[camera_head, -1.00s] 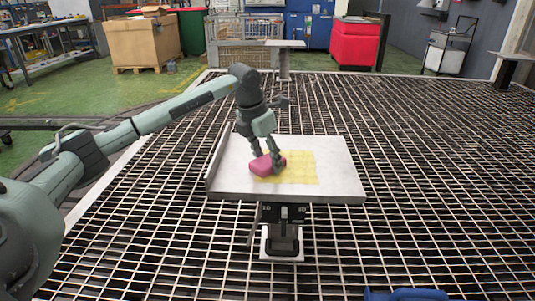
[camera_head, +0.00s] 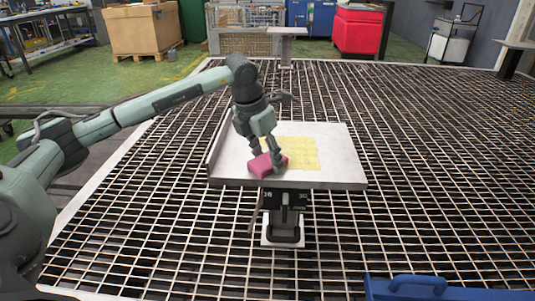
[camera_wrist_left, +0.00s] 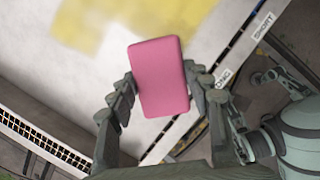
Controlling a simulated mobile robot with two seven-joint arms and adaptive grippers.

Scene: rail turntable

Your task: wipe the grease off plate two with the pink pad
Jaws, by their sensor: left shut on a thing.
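A pale flat plate (camera_head: 335,165) stands on a post in the middle of the grating, with a faded yellow grease patch (camera_head: 302,153) on its top. The patch also shows in the left wrist view (camera_wrist_left: 88,28). I see no number that tells which plate this is. My left gripper (camera_head: 267,158) is shut on the pink pad (camera_head: 260,165), near the plate's front edge and at the patch's near left corner. In the left wrist view the pad (camera_wrist_left: 160,78) sits between both fingers, low over or on the plate; contact is unclear. My right gripper is out of view.
A raised lip (camera_head: 217,146) runs along the plate's left side. Similar raised plates stand at the back (camera_head: 286,31) and far right (camera_head: 515,44). A blue object with a handle (camera_head: 430,288) is at the front right. The grating around the post is mostly clear.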

